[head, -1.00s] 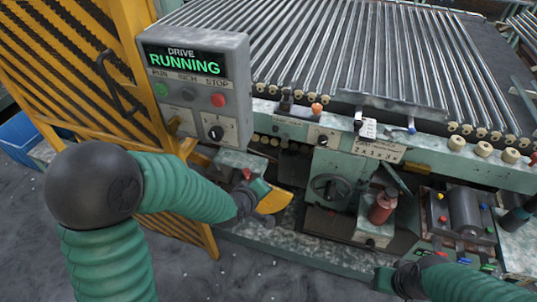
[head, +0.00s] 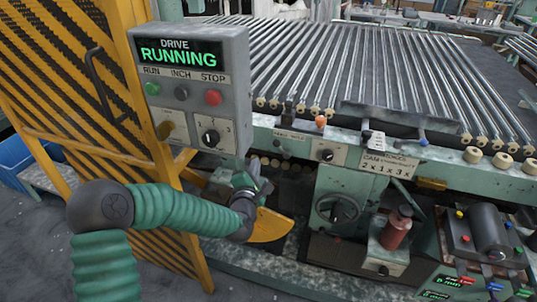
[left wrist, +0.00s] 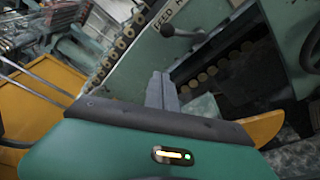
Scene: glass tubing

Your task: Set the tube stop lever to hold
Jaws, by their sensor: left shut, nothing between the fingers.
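Several small levers stand along the pale green front rail in the head view: one with a black knob (head: 288,107), one with an orange knob (head: 320,121) and one with a blue knob (head: 423,142). I cannot read which is the tube stop lever. My left gripper (head: 256,176) is below the rail, under the control box, apart from these knobs. In the left wrist view its fingers (left wrist: 161,90) are shut and empty. A dark round knob (left wrist: 167,30) by a partly readable "FEED" label lies beyond the fingertips. My right gripper is out of view.
The grey control box (head: 197,85) reads "DRIVE RUNNING" and hangs close above my left gripper. A yellow mesh guard (head: 90,110) stands at left. Glass tubes (head: 370,70) cover the bed behind the rail. A handwheel (head: 337,210) and a red bottle (head: 397,229) are at right.

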